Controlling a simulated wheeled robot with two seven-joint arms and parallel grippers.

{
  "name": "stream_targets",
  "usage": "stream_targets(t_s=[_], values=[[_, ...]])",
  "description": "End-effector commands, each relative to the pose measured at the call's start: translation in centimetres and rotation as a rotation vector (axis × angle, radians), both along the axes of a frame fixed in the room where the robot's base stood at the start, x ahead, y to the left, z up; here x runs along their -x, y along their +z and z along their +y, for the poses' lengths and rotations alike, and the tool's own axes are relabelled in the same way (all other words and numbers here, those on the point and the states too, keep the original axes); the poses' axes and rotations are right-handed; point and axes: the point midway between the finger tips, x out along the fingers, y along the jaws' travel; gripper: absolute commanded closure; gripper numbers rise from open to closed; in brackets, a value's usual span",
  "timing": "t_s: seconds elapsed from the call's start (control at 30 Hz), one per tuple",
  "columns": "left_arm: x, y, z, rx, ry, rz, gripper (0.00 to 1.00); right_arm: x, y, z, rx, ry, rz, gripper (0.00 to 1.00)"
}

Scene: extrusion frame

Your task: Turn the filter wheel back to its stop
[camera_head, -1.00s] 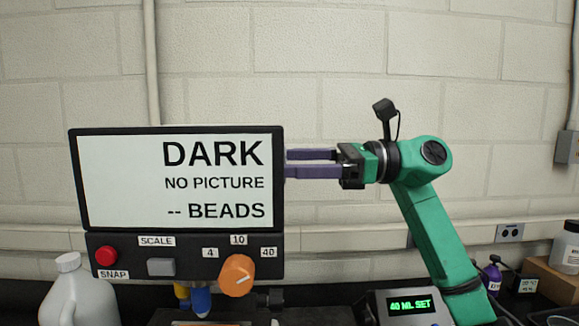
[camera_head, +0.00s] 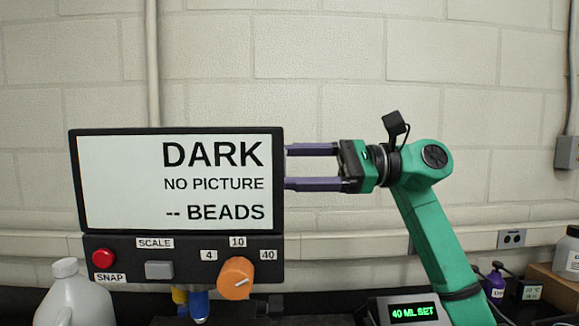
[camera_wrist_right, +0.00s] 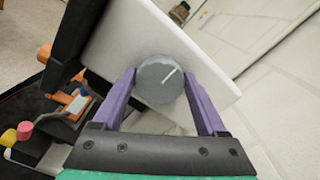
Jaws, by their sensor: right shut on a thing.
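The filter wheel appears in the right wrist view as a round grey knob (camera_wrist_right: 158,82) with a white pointer line, on a pale panel (camera_wrist_right: 112,40). The pointer slants up and to the right in that view. My right gripper (camera_wrist_right: 159,78) has one purple finger on each side of the knob and is shut on it. In the head view my right gripper (camera_head: 288,168) comes from the right, its fingertips reaching behind the screen's right edge, and the knob is hidden there. The screen (camera_head: 120,180) reads DARK, NO PICTURE, -- BEADS. My left gripper is not in view.
Below the screen are a red SNAP button (camera_head: 103,258), a grey SCALE button (camera_head: 159,270) and an orange knob (camera_head: 237,279) marked 4, 10, 40. A white jug (camera_head: 75,295) stands at lower left. A 40 ML SET display (camera_head: 412,311) sits at lower right.

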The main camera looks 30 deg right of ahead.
Motion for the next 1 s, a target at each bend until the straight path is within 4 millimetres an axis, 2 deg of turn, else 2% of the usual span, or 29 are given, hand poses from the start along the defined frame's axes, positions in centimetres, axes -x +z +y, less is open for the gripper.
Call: stream_targets(t_s=[0.17, 0.2, 0.23, 0.27, 0.5, 0.63, 0.8, 1.0], values=[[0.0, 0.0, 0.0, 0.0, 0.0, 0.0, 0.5, 0.0, 0.2, -0.1, -0.003, -0.002, -0.005, 0.81], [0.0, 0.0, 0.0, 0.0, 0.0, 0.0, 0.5, 0.0, 0.2, -0.1, -0.003, -0.002, -0.005, 0.18], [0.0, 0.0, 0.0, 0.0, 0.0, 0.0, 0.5, 0.0, 0.2, -0.1, -0.003, -0.002, -0.005, 0.06], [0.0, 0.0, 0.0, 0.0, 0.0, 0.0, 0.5, 0.0, 0.2, 0.0, -0.002, -0.001, -0.004, 0.0], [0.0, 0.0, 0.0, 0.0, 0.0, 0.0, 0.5, 0.0, 0.0, -0.1, -0.001, -0.001, -0.002, 0.0], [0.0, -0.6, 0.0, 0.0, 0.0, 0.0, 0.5, 0.5, -0.2, -1.3, -0.001, -0.004, -0.001, 0.0], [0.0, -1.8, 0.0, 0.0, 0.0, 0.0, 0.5, 2.5, -0.3, -5.3, -0.002, -0.006, -0.002, 0.0], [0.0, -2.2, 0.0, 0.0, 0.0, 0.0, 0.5, 5.0, 0.0, -10.5, -0.003, -0.006, -0.003, 0.0]])
